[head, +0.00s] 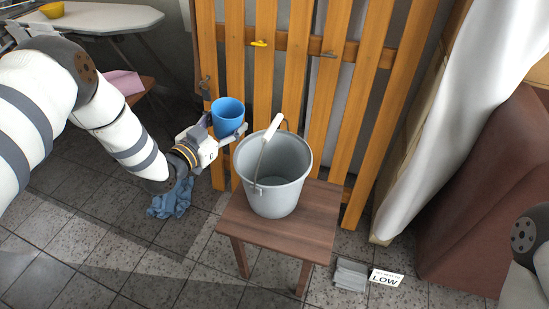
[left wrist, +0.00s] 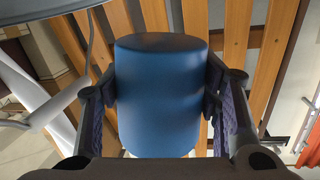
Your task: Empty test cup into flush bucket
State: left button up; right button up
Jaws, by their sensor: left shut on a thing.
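A blue cup (head: 228,117) is held by my left gripper (head: 223,135), whose fingers are shut around its sides. In the head view the cup looks close to upright, up beside the left rim of a grey metal bucket (head: 273,203). In the left wrist view the cup (left wrist: 158,98) fills the space between the two fingers (left wrist: 160,95). The cup's contents cannot be made out. The bucket stands upright on a small brown wooden stool, its handle with a white grip leaning across the opening. My right gripper is not in view.
The brown stool (head: 310,215) stands before an orange slatted wooden gate (head: 292,75). A blue cloth (head: 171,199) lies on the tiled floor to the left.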

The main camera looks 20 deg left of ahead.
aim_at(225, 104)
pick_arm(q)
notch_tip(225, 104, up, 6)
jog(key=p, duration=0.3)
jog(key=shift+w+r, duration=0.15)
jog(key=shift+f+n, duration=0.3)
jog(key=shift+n, duration=0.2)
jog(key=shift+f+n+b, duration=0.15)
jog(key=shift+n+b, duration=0.2)
jog(key=shift+n, duration=0.15)
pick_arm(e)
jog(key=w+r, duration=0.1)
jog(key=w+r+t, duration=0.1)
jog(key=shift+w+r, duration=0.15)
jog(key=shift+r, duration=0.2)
pick_arm(q)
jog(key=shift+d+r, duration=0.1)
jog(key=shift+r, duration=0.1)
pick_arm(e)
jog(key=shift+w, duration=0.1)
